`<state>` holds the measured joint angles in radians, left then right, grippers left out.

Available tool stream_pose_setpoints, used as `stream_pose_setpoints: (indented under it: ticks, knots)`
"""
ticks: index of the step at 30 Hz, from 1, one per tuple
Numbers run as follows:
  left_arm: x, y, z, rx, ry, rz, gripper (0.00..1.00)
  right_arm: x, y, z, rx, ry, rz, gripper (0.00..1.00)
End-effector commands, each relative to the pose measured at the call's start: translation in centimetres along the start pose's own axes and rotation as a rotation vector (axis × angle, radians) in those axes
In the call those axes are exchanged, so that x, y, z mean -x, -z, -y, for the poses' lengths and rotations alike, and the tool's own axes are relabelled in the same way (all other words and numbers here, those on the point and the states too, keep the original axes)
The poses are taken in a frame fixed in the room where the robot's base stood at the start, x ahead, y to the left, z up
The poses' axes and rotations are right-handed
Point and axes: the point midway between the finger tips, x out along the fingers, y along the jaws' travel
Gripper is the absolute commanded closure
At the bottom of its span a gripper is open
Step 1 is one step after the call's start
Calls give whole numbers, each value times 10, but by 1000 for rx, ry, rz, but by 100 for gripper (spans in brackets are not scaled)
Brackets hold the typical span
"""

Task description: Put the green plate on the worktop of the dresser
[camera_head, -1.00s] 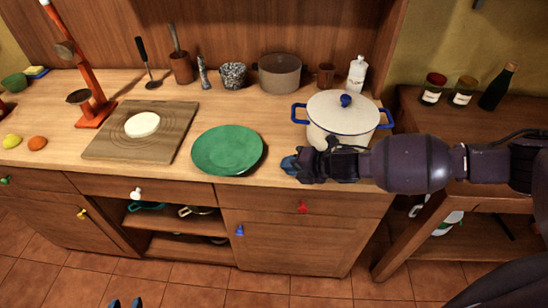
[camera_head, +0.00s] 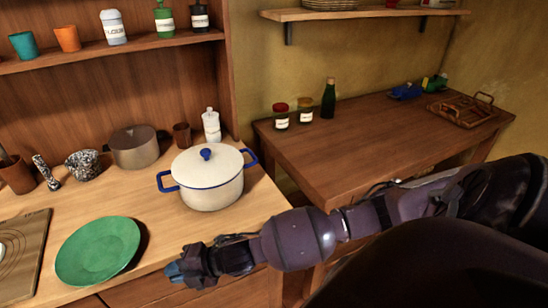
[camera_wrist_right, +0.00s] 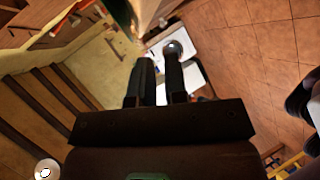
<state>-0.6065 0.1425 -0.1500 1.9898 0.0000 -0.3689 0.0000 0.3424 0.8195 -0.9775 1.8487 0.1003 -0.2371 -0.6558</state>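The green plate (camera_head: 98,250) lies flat on the light wooden worktop (camera_head: 190,234) of the shelved wooden unit in the head view, near its front edge. My right gripper (camera_head: 175,272) is to the right of the plate, near the worktop's front edge, apart from the plate and empty. The right wrist view shows its two dark fingers (camera_wrist_right: 160,75) with a narrow gap and nothing between them. The plate cannot be made out in that view. My left gripper is out of view.
A white pot with blue handles (camera_head: 208,178) stands right of the plate, and a patterned board (camera_head: 28,262) lies left of it. A grey pot (camera_head: 134,147) and a white bottle (camera_head: 211,125) stand behind. A darker side table (camera_head: 380,140) at right has a clear middle.

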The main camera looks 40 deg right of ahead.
Motion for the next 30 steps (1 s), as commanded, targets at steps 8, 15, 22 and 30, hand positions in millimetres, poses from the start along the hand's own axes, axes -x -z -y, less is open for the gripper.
stream_pose_setpoints:
  ticks: [8, 15, 22, 30]
  knots:
    - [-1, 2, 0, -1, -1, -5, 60, 10, 28, 23, -512, -133, 81, 87]
    - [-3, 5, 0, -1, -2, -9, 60, 49, 13, 60, -963, -267, 245, 87]
    - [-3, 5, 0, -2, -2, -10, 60, 115, -11, 120, -1344, -409, 468, 87]
    - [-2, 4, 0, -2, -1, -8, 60, 171, -21, 167, -1543, -509, 638, 87]
